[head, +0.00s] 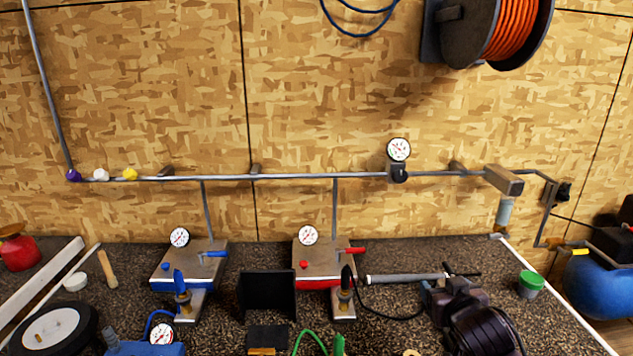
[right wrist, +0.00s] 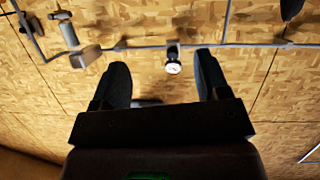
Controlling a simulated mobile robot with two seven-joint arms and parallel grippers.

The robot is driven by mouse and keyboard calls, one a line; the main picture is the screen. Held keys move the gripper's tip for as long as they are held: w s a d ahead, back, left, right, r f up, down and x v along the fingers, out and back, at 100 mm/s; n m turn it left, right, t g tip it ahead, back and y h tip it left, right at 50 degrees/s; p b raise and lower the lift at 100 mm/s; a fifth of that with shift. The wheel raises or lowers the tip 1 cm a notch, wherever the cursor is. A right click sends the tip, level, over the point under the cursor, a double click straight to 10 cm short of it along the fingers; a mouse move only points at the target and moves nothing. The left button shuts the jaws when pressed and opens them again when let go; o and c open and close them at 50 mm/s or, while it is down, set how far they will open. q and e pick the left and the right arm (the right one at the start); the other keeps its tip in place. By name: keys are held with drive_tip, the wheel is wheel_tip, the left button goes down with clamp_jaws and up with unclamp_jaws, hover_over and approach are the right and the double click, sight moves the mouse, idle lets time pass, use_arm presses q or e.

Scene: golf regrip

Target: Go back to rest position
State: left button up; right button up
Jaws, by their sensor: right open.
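My right gripper (head: 447,285) is at the lower right of the head view, above the bench, with my dark wrist behind it. In the right wrist view the two dark fingers (right wrist: 166,85) stand wide apart with nothing between them. They point towards the wood-panel wall. In the head view a grey rod (head: 400,279) lies level just left of the gripper; I cannot tell whether they touch. My left gripper is not in view.
The speckled bench (head: 110,250) holds a blue-edged station (head: 188,262), a red-edged station (head: 325,262), a black panel (head: 267,295) and a green-capped jar (head: 530,284). A pipe (head: 300,176) with a gauge (head: 399,149) runs along the wall. An orange hose reel (head: 515,35) hangs above.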

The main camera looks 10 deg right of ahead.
drive_tip(key=s+a+f+n+y, duration=0.1)
drive_tip(key=s+f, duration=0.1)
drive_tip(key=f, duration=0.1)
drive_tip(key=s+a+f+n+y, duration=0.1)
drive_tip(key=s+f, duration=0.1)
drive_tip(key=f, duration=0.1)
drive_tip(key=s+a+f+n+t+y, duration=0.1)
drive_tip(key=s+f, duration=0.2)
drive_tip(key=f, duration=0.1)
drive_tip(key=shift+a+n+b, duration=0.3)
drive_tip(key=shift+a+n, duration=0.05)
drive_tip(key=shift+n, duration=0.05)
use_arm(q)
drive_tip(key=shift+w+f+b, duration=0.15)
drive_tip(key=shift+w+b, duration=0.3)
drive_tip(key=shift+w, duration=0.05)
use_arm(e)
drive_tip(key=s+f+m+g+h, duration=0.1)
drive_tip(key=s+f+m+g, duration=0.1)
drive_tip(key=s+f, duration=1.2)
drive_tip(key=s+g, duration=0.1)
drive_tip(key=s, duration=0.2)
drive_tip(key=shift+f+g, duration=0.25)
drive_tip(key=shift+g, duration=0.05)
